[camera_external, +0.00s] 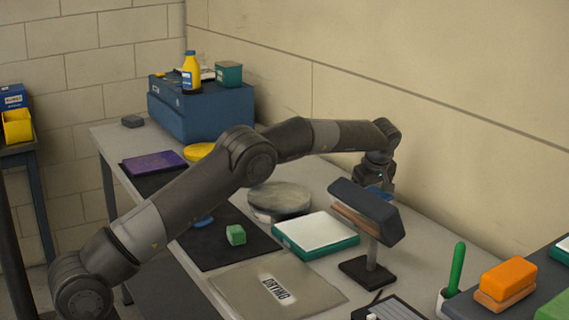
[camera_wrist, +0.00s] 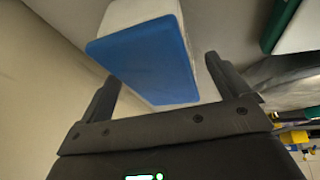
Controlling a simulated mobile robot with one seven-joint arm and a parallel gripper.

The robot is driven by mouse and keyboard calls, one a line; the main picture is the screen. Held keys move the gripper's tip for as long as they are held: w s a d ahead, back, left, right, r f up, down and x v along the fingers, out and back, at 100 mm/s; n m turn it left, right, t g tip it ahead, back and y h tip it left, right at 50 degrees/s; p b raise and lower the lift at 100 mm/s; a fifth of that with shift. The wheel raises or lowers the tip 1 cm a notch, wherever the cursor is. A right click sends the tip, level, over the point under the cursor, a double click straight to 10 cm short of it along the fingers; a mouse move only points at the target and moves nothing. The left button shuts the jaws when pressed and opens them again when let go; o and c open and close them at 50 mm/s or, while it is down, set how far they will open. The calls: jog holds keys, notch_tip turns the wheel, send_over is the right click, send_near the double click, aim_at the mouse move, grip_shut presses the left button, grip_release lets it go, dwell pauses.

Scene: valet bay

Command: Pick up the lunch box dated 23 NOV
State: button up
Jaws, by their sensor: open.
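A white box with a blue lid (camera_wrist: 145,55) is in the wrist view, directly ahead of my gripper (camera_wrist: 160,72). The two fingers are spread apart, one near each side of the box, and none is closed on it. No date can be read on the visible faces. In the external view my gripper (camera_external: 376,182) is low at the back of the table, near the wall. A bit of blue (camera_external: 381,194) shows just below it, mostly hidden by a dark padded stand (camera_external: 366,214).
A white-topped teal tray (camera_external: 345,249), a round grey disc (camera_external: 279,199) and a green block (camera_external: 235,235) lie left of the stand. A blue case (camera_external: 201,108) with a yellow bottle (camera_external: 191,72) stands farther back.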

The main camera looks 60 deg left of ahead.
jog(key=shift+c, duration=0.4)
jog(key=c, duration=1.2)
